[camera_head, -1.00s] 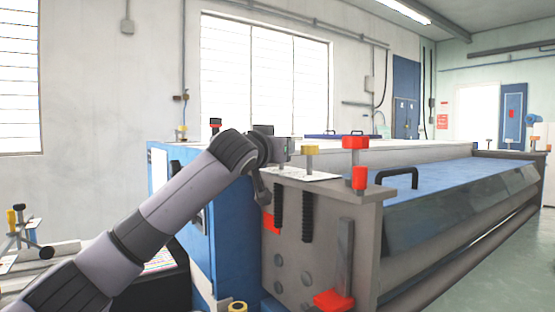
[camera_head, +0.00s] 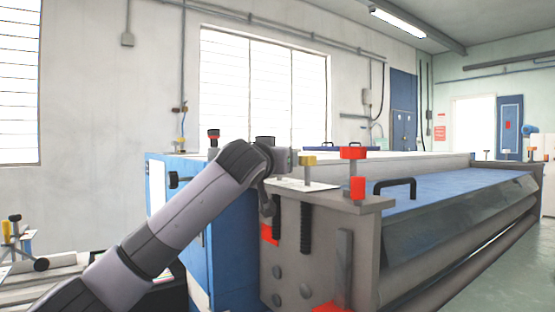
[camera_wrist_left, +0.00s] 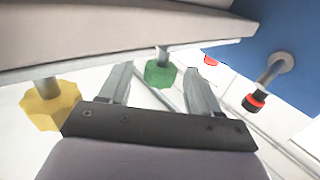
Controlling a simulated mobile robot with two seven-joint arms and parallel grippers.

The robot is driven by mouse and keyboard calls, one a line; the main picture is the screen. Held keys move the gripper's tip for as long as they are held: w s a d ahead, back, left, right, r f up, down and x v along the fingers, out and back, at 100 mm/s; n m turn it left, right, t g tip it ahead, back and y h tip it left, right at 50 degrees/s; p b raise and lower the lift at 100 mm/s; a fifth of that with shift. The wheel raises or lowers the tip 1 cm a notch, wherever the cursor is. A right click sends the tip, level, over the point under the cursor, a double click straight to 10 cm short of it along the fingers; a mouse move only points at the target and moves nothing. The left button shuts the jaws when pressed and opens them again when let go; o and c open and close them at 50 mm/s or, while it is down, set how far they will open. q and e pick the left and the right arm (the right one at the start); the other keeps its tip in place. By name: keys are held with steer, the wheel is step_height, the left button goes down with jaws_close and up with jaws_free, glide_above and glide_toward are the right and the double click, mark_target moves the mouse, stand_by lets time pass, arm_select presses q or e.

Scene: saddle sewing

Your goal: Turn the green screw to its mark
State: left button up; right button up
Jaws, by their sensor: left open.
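In the left wrist view the green screw (camera_wrist_left: 160,73) has a faceted green head on a short metal stem. It lies between the two spread fingers of my left gripper (camera_wrist_left: 158,84), with gaps on both sides. The gripper is open and holds nothing. In the head view my left gripper is at the near end of the machine, largely hidden by its own wrist, and I cannot clearly make out the green screw. The mark cannot be made out. My right gripper is in neither view.
A yellow screw (camera_wrist_left: 50,103) is left of the fingers in the wrist view. A red-and-black knob (camera_wrist_left: 254,101) is on the right. In the head view a red knob (camera_head: 353,153) and a black handle (camera_head: 395,186) stand right of my arm. A grey beam (camera_wrist_left: 130,35) runs close by.

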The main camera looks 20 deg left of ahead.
arm_select(q)
steer(key=s+b, duration=0.2)
steer(key=s, duration=0.5)
steer(key=shift+d, duration=0.1)
steer(key=shift+f, duration=0.1)
stand_by(0.4)
